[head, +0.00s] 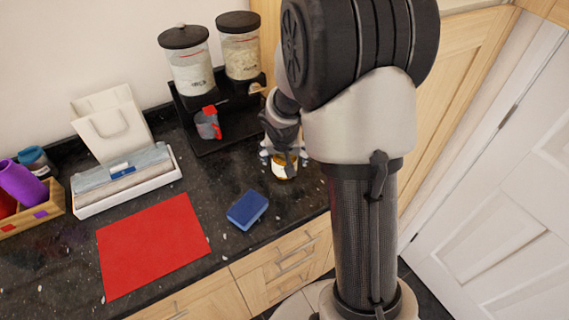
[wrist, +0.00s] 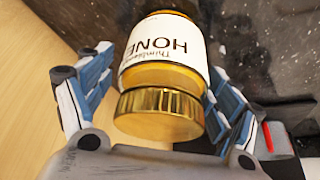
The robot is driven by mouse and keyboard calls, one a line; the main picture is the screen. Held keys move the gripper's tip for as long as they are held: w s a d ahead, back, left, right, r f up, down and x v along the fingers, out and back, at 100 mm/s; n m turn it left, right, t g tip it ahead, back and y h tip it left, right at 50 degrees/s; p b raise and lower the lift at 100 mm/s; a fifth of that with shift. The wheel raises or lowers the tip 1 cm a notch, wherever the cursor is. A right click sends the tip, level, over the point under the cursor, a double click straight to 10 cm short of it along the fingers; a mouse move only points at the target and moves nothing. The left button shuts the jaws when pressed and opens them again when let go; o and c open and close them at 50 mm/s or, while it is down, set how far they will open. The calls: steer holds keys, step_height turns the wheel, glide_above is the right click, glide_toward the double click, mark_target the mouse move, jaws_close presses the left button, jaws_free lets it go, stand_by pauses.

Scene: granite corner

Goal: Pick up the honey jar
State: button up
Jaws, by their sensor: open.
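The honey jar (wrist: 165,55) has a white label reading "HONE", amber contents and a gold lid. In the wrist view it lies between the two blue-grey fingers of my gripper (wrist: 155,95), lid toward the palm. The right finger is very close to the jar; a gap shows at the left finger. I cannot tell whether either touches. In the head view the jar (head: 284,172) stands on the dark counter under my gripper (head: 281,156), which comes down over its top. My gripper is open. My arm hides part of the counter behind it.
A blue sponge-like block (head: 247,209) and a red mat (head: 153,245) lie left of the jar. A dispenser stand (head: 216,132) with a red-and-grey mug (head: 208,123) is behind. A white tray (head: 127,186) and a wooden box (head: 52,205) stand farther left. The counter's front edge is near.

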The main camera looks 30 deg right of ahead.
steer(key=shift+r, duration=0.1)
steer(key=c, duration=1.6)
